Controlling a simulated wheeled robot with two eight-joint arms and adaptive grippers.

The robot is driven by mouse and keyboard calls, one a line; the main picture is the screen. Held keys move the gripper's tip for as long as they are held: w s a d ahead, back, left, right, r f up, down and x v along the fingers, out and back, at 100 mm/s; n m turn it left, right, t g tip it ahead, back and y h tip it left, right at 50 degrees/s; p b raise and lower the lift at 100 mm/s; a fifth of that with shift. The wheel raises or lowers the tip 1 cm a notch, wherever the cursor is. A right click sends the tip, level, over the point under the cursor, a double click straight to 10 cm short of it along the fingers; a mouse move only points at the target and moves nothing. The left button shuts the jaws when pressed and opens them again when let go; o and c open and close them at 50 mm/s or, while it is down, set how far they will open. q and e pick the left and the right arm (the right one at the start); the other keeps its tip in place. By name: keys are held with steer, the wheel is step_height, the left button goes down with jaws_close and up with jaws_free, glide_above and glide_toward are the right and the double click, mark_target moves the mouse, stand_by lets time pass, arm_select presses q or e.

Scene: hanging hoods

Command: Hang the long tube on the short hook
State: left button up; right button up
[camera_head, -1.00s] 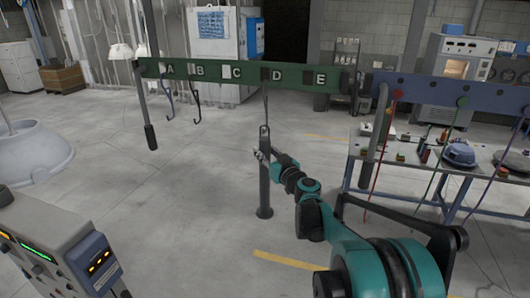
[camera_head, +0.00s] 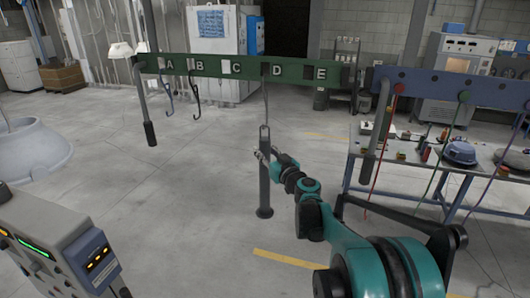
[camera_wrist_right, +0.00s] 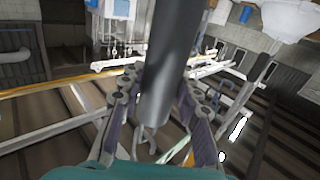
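The long tube (camera_head: 264,185) is dark grey, upright, with a wider foot at its bottom and a narrow slotted top. In the head view my right gripper (camera_head: 262,155) is at its upper part. In the right wrist view the tube (camera_wrist_right: 170,60) runs between the two fingers of the right gripper (camera_wrist_right: 163,85), which close on its sides. A thin hook (camera_head: 266,100) hangs under letter D of the green rail and comes down to the tube's top. I cannot tell whether it is through the slot. Two shorter dark hooks hang under A (camera_head: 168,98) and B (camera_head: 196,103). My left gripper is out of view.
The green rail (camera_head: 220,68) crosses above the tube. Another dark tube (camera_head: 150,133) hangs at its left end. A blue rail (camera_head: 430,86) with coloured cords and a workbench (camera_head: 400,150) stand at the right. A control console (camera_head: 60,240) is front left. Floor around the tube is clear.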

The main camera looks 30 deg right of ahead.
steer(key=o, duration=0.4)
steer(key=shift+o, duration=0.2)
steer(key=shift+s, duration=0.1)
steer(key=shift+s, duration=0.35)
steer(key=s+a, duration=0.1)
steer(key=s, duration=1)
steer(key=s+a+f+n+g+y+b, duration=0.1)
steer(key=s+a+f+g+y+b, duration=0.2)
steer(key=a+f+b, duration=0.75)
steer(key=s+a+f+n+g+y+b, duration=0.1)
steer(key=s+a+f+g+y+b, duration=0.2)
steer(key=a+f+b, duration=0.75)
steer(key=s+a+f+g+h+b, duration=0.1)
steer(key=s+f+b, duration=0.2)
steer(key=f, duration=0.6)
steer(key=s+a+f+g+h+b, duration=0.1)
steer(key=s+f+g+h+b, duration=0.1)
steer(key=s+f, duration=0.4)
steer(key=s+a+f+m+g+h+b, duration=0.1)
steer(key=s+f+b, duration=0.3)
steer(key=f, duration=0.9)
steer(key=shift+s+a+g+h, duration=0.3)
steer(key=shift+s+g+h, duration=0.1)
steer(key=shift+s, duration=0.15)
